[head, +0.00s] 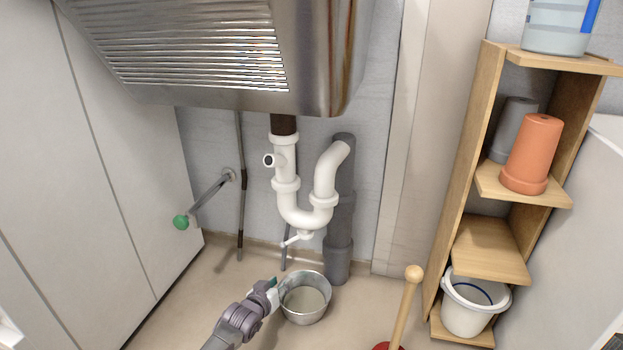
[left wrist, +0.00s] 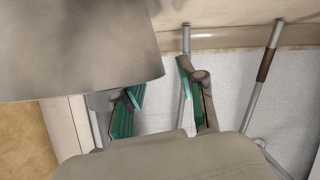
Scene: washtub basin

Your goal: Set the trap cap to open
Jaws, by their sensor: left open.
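The white U-shaped trap (head: 305,215) hangs under the metal washtub. A small white cap with a lever-like handle (head: 297,239) sits at its underside, pointing down to the left. My left gripper (head: 275,284) is below the cap and a little left of it, at the left rim of a metal pail, apart from the cap. Its green-padded fingers stand apart with nothing between them in the left wrist view (left wrist: 160,98). The cap cannot be made out in the left wrist view. My right gripper is not in view.
The metal pail (head: 305,306) stands on the floor under the trap. A grey standpipe (head: 339,262) rises behind. A green-knobbed valve (head: 181,222) juts out at left. A plunger (head: 409,300) and wooden shelf (head: 492,250) stand at right. The washtub (head: 318,60) hangs above.

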